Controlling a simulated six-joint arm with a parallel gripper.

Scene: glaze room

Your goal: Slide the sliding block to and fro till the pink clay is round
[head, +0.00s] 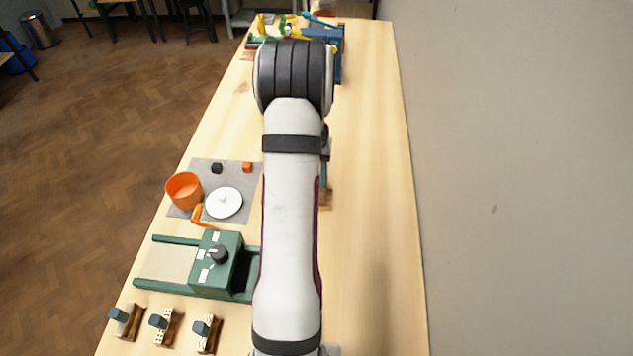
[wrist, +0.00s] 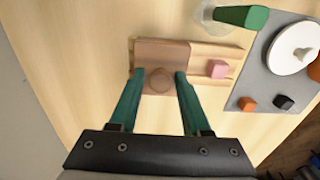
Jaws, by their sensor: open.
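The sliding block (wrist: 162,50) is a brown wooden piece with a round knob (wrist: 159,80) on it, seen in the wrist view. It sits on a pale wooden board (wrist: 230,50). The pink clay (wrist: 217,69) lies on the board to the right of the block, apart from it, and looks blocky with flat sides. My gripper (wrist: 160,75) is open, its two green fingers on either side of the knob, with a gap to it visible at least on the right. In the head view my arm hides the block and the clay.
A grey mat (head: 185,165) holds an orange pot (head: 184,190), a white disc (head: 223,203) and small dark and orange cubes. A green device (head: 200,265) and several small stamps stand nearer. A green handle (wrist: 241,16) lies near the board. A wall closes the right side.

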